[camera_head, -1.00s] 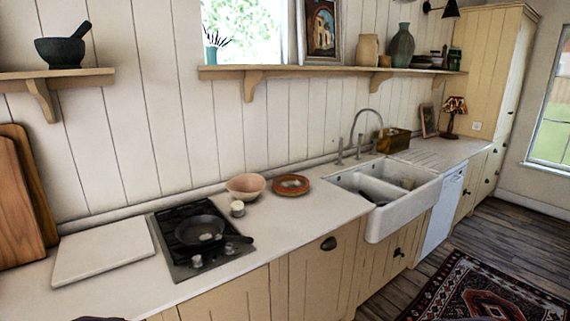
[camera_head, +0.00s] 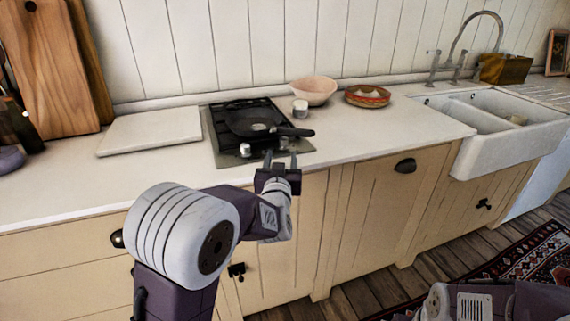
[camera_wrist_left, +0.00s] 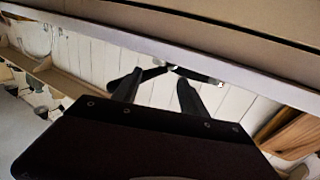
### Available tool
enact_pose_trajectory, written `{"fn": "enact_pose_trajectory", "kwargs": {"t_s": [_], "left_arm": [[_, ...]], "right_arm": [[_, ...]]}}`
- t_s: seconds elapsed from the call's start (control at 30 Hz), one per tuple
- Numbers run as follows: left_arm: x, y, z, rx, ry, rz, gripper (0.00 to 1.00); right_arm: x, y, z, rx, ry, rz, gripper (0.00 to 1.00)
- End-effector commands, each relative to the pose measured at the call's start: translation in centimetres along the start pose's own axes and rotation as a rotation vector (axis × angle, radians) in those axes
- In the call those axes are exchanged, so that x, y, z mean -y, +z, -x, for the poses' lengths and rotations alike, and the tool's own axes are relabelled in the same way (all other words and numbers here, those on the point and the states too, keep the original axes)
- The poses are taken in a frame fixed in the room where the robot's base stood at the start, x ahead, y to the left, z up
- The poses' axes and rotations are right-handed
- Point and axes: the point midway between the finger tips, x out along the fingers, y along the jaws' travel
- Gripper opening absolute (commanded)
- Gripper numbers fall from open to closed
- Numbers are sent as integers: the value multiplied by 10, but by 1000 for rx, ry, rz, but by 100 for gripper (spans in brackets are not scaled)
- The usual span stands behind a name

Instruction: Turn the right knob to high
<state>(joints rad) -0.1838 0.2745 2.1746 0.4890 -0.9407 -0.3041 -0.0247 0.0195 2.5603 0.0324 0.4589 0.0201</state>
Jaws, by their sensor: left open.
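The cooktop (camera_head: 223,150) is set in the white counter, with two knobs along its front edge. The left knob (camera_head: 245,150) is in clear view. The right knob (camera_head: 283,143) is partly hidden by my left gripper's fingertips, and its setting cannot be read. A dark pan (camera_head: 252,122) sits on the cooktop, its handle pointing right above the right knob. My left gripper (camera_head: 280,160) is open and empty at the cooktop's front edge, just in front of the right knob. Its two fingers also show apart in the left wrist view (camera_wrist_left: 158,93). I cannot tell whether they touch the knob.
A white cup (camera_head: 300,108), a pink bowl (camera_head: 313,91) and a red plate (camera_head: 367,96) stand right of the cooktop. A white board (camera_head: 150,131) lies to the left. The sink (camera_head: 510,130) is farther right. Cabinet fronts (camera_head: 380,200) lie below the counter.

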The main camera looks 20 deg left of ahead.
Motion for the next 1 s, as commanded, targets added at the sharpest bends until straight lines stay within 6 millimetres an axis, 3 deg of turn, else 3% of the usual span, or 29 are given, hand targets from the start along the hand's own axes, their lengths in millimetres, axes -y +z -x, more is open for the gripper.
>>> {"fn": "enact_pose_trajectory", "kwargs": {"t_s": [0.23, 0.5, 0.63, 1.0], "left_arm": [[-2, 1, -9, 2, 4, 0, 50], [-1, 2, -64, 1, 3, -1, 50], [-2, 2, -82, 2, 5, -1, 50], [-2, 1, -90, 2, 5, -1, 48]], "right_arm": [[0, 0, -1, -1, 0, 0, 50], [0, 0, -5, -1, 0, 0, 50], [0, 0, -6, -1, 0, 0, 50], [0, 0, -6, -1, 0, 0, 50]]}}
